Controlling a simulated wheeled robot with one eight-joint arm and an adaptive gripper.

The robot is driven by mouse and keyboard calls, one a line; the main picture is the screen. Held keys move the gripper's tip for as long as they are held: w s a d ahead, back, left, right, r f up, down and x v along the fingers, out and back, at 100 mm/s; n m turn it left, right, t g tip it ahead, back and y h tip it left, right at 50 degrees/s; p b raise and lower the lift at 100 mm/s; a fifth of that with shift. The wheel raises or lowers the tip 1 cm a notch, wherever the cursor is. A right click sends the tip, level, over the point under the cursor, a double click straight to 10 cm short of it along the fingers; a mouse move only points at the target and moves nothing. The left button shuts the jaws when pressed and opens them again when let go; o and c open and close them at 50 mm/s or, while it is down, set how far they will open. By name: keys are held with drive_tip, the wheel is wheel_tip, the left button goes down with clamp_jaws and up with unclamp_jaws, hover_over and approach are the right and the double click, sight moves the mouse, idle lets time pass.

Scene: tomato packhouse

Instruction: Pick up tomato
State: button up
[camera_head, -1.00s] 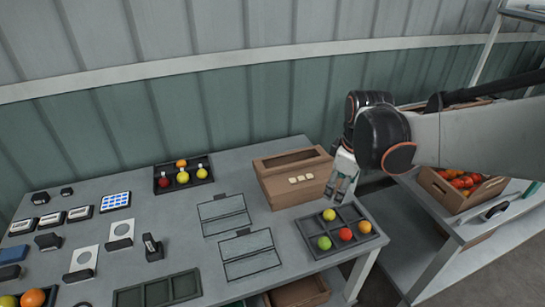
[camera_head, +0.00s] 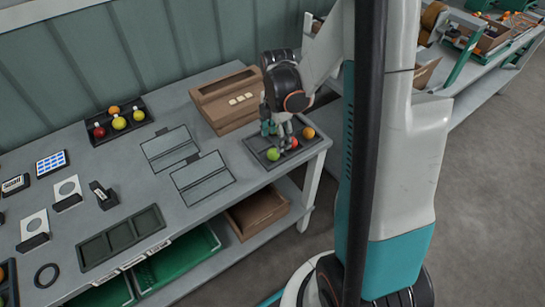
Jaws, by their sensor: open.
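A dark compartment tray (camera_head: 250,142) at the right end of the grey table holds a green fruit (camera_head: 273,154), a red tomato (camera_head: 294,143) and an orange fruit (camera_head: 308,133). My gripper (camera_head: 283,140) points down over this tray, with its open fingers close to the red tomato. The fingers partly hide the tomato, and I cannot tell whether they touch it. A second dark tray (camera_head: 107,122) at the back holds another red fruit (camera_head: 99,132), an orange one (camera_head: 114,109) and yellow ones (camera_head: 138,115).
A brown wooden box (camera_head: 222,92) stands just behind the tray. Two thin outlined panels (camera_head: 202,183) lie left of it, with an empty dark tray (camera_head: 122,237) in front. Green crates (camera_head: 180,262) and a cardboard box (camera_head: 258,209) sit on the lower shelf.

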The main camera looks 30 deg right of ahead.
sight(273, 150)
drive_tip(key=shift+w+a+f+b, duration=0.15)
drive_tip(key=shift+f+b, duration=0.6)
drive_tip(key=shift+f, duration=0.95)
drive_tip(key=shift+w+a+f+b, duration=0.15)
drive_tip(key=shift+f+b, duration=0.55)
drive_tip(key=shift+f, duration=1)
drive_tip(key=shift+r, duration=0.1)
drive_tip(key=shift+c, duration=0.3)
drive_tip(key=c, duration=0.8)
